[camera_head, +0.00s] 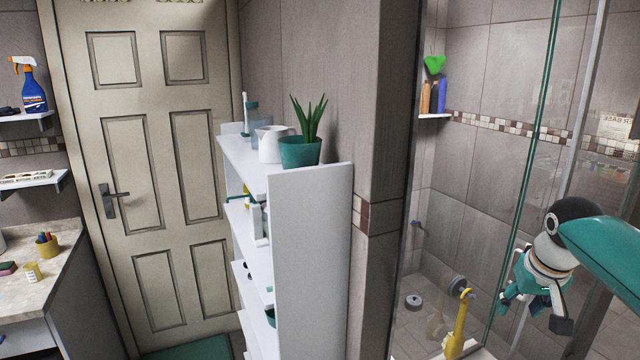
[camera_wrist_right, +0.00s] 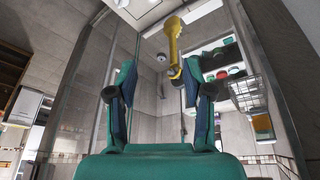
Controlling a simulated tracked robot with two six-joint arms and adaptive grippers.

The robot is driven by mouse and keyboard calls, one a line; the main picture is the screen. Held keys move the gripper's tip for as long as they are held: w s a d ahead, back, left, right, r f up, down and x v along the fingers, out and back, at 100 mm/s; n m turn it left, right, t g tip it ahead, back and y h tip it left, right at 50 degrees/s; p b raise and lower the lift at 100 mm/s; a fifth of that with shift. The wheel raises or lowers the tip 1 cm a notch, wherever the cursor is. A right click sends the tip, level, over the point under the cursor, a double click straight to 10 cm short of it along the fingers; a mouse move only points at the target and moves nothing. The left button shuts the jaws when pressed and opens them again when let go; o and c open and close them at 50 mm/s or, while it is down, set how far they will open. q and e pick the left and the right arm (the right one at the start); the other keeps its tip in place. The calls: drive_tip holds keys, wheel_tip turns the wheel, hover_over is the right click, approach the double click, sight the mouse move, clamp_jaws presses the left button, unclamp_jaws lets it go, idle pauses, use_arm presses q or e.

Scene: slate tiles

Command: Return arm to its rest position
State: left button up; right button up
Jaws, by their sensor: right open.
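My right arm comes in from the right edge of the head view, with a green link and a white and dark wrist. My right gripper (camera_head: 535,308) hangs at its end in front of the shower glass, fingers pointing down. In the right wrist view the gripper (camera_wrist_right: 160,85) has its two fingers spread apart, with nothing held between them. A yellow thing (camera_wrist_right: 173,40) shows beyond the fingertips, apart from them as far as I can tell. My left gripper is not in view.
A yellow-handled thing (camera_head: 460,318) stands low by the shower glass, left of my right gripper. A white shelf unit (camera_head: 312,250) with a potted plant (camera_head: 301,150) and white jug (camera_head: 270,143) stands mid-view. A panelled door (camera_head: 150,180) and counter (camera_head: 40,262) are left.

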drive_tip(key=s+a+f+n+g+y+b, duration=0.15)
drive_tip(key=a+f, duration=0.25)
drive_tip(key=f, duration=0.8)
drive_tip(key=s+a+f+g+b, duration=0.2)
drive_tip(key=s+a+f, duration=0.15)
drive_tip(key=f, duration=0.75)
drive_tip(key=s+a+f+n+g+y+b, duration=0.15)
drive_tip(key=a+f, duration=0.35)
drive_tip(key=f, duration=0.7)
use_arm(q)
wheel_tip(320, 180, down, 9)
drive_tip(key=b, duration=0.3)
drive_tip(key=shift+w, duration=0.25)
use_arm(e)
drive_tip(key=s+a+f+m+y, duration=0.1)
drive_tip(key=s+a+f, duration=0.5)
drive_tip(key=s+f, duration=0.3)
drive_tip(key=s+a+f+m+t+y, duration=0.1)
drive_tip(key=s+a+f, duration=0.6)
drive_tip(key=s+f, duration=0.2)
drive_tip(key=shift+s+a+m+t, duration=0.15)
drive_tip(key=shift+s+m+t, duration=0.1)
drive_tip(key=shift+m+t, duration=0.05)
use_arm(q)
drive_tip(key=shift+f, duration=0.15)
